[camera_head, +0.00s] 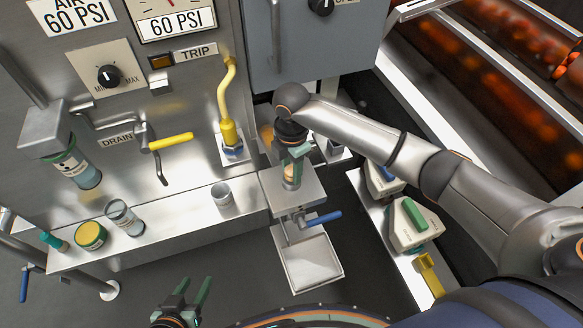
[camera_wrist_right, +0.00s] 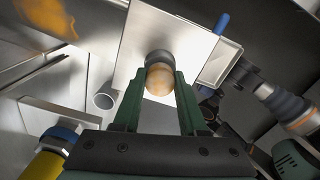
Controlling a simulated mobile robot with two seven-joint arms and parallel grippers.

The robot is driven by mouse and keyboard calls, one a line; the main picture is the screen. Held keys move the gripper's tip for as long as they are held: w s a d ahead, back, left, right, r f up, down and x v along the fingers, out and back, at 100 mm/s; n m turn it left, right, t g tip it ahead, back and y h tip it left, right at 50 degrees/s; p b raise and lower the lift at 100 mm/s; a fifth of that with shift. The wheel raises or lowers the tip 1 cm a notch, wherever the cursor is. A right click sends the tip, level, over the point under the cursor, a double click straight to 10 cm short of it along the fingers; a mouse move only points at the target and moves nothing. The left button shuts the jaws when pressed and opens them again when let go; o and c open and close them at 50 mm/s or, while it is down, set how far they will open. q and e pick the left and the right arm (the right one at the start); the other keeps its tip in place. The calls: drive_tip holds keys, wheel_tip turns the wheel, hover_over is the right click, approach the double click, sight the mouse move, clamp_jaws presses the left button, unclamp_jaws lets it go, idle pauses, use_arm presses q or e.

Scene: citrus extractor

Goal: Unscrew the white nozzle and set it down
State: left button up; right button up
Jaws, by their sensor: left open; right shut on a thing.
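My right gripper (camera_head: 294,160) points down over a square metal stand below the grey cabinet. Its green fingers are shut on a small rounded piece, which I take to be the white nozzle (camera_head: 290,175). In the right wrist view the nozzle (camera_wrist_right: 158,82) looks cream to tan, with a darker grey band, between the fingertips (camera_wrist_right: 159,85). The metal plate of the stand lies beyond it; I cannot tell whether the nozzle touches it. My left gripper (camera_head: 190,295) is open and empty at the bottom of the head view, over the floor.
The steel shelf (camera_head: 165,222) holds a small metal cup (camera_head: 222,194), a glass jar (camera_head: 122,215) and a yellow-lidded jar (camera_head: 91,235). A yellow pipe (camera_head: 228,110) stands left of my right gripper. The stand has a blue-handled valve (camera_head: 322,218) above a square tray (camera_head: 306,262).

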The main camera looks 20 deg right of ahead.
drive_tip(key=n, duration=0.8)
drive_tip(key=shift+n, duration=0.4)
drive_tip(key=o, duration=0.8)
drive_tip(key=shift+c, duration=0.2)
drive_tip(key=m, duration=0.6)
drive_tip(key=shift+m, duration=0.3)
drive_tip(key=m, duration=0.5)
